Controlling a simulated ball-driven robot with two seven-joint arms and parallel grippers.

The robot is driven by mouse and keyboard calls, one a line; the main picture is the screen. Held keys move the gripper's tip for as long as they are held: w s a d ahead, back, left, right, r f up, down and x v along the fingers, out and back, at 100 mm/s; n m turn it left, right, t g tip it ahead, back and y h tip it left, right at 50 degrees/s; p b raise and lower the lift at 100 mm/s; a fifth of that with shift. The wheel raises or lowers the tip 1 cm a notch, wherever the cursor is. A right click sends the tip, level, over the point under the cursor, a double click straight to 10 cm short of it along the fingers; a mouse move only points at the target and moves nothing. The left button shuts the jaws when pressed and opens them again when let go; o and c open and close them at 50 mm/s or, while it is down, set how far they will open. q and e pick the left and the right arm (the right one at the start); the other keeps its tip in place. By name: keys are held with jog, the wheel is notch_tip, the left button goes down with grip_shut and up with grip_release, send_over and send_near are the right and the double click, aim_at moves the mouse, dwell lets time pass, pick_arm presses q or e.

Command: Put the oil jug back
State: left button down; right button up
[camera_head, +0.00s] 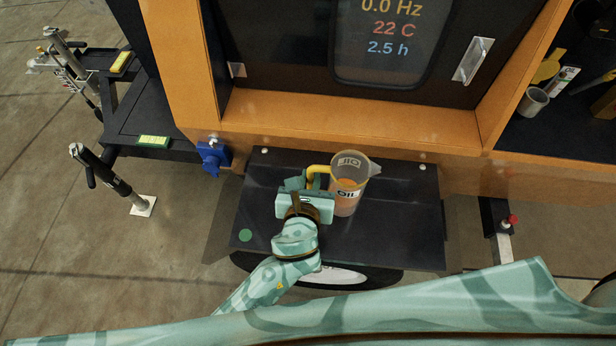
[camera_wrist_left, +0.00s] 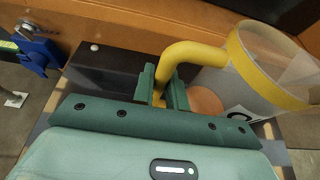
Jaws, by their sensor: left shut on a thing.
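The oil jug (camera_head: 347,183) is a clear, tapered jug with "OIL" lettering, a yellow handle and some amber liquid low inside. It is upright at the dark shelf (camera_head: 400,232) below the orange housing; I cannot tell whether its base touches the shelf. My left gripper (camera_head: 308,184) is at the jug's left side, shut on the yellow handle. In the left wrist view the two green fingers (camera_wrist_left: 162,88) close around the handle, and the jug (camera_wrist_left: 262,75) stands to their right. My right gripper is not in view.
A blue hitch-like part (camera_head: 213,156) sits left of the shelf. An orange frame (camera_head: 300,115) with a dark display rises behind. The shelf's right part is clear.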

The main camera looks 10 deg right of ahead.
pick_arm(q)
jog(key=c, duration=1.4)
grip_release()
jog(key=shift+f, duration=0.1)
jog(key=shift+s+a+r, duration=0.1)
jog(key=shift+s+r, duration=0.1)
jog(key=shift+r, duration=0.1)
jog(key=p+v, duration=0.4)
jog(key=v, duration=0.7)
jog(key=shift+s, duration=0.2)
